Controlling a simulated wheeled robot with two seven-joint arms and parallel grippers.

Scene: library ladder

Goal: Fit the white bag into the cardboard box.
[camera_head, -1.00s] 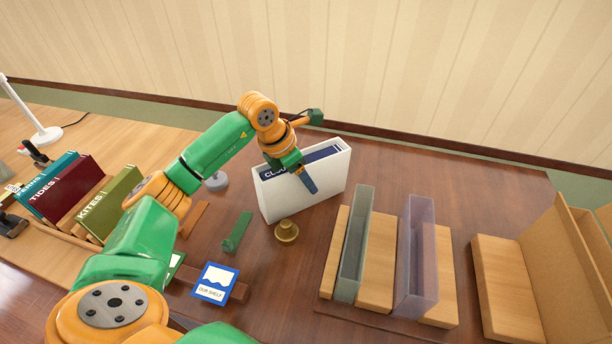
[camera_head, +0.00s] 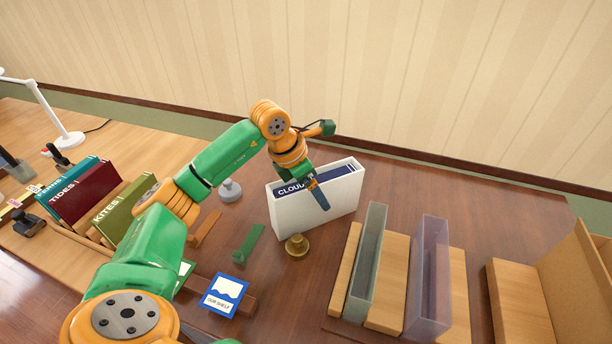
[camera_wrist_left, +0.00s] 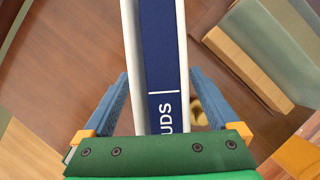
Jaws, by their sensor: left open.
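No white bag shows. A white open-topped case (camera_head: 312,216) stands upright on the brown desk with a dark blue book (camera_head: 345,172) inside, lettered "CLOUD". My left gripper (camera_head: 318,194) is over the case. In the left wrist view its two blue fingers (camera_wrist_left: 160,78) are open, one on each side of the white case (camera_wrist_left: 131,50) and the book spine (camera_wrist_left: 160,45), with gaps visible. A tan, cardboard-like open structure (camera_head: 578,270) is cut off at the right edge; I cannot tell if it is the box. My right gripper is out of view.
A grey-green clear holder (camera_head: 366,265) and a lilac one (camera_head: 428,285) stand among wooden blocks. A brass knob (camera_head: 297,246) is close before the case. A green piece (camera_head: 247,244), a blue-framed card (camera_head: 223,296) and racked books (camera_head: 90,192) lie left.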

